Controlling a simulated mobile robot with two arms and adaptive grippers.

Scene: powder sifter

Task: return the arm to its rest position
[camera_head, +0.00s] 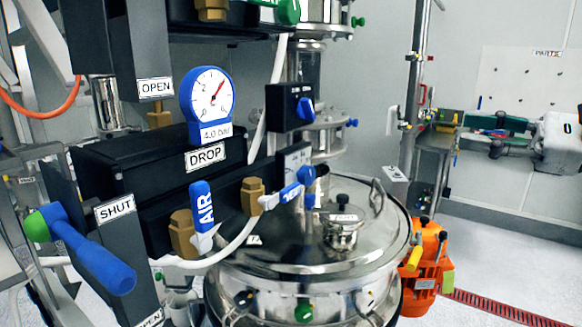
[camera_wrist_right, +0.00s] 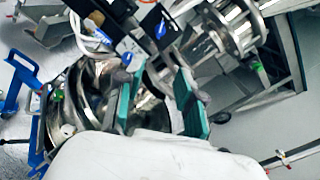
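My right gripper (camera_head: 492,135) is at the right of the head view, in front of the back wall and well away from the sifter. Its pale body (camera_head: 558,142) is at the right edge, with the dark, teal-padded fingers pointing left. In the right wrist view, the gripper (camera_wrist_right: 156,85) has its two teal pads apart, with nothing held between them. The steel sifter vessel (camera_head: 285,265) stands at bottom centre, and steel vessels also show behind the fingers in the wrist view (camera_wrist_right: 88,95). My left gripper is not in either view.
Black valve boxes with a gauge (camera_head: 210,95), a blue AIR lever (camera_head: 203,207) and a blue-handled lever (camera_head: 95,255) fill the left. A steel post (camera_head: 412,90) and an orange motor unit (camera_head: 428,265) stand between the vessel and my right gripper. Open floor (camera_head: 510,245) lies below the gripper.

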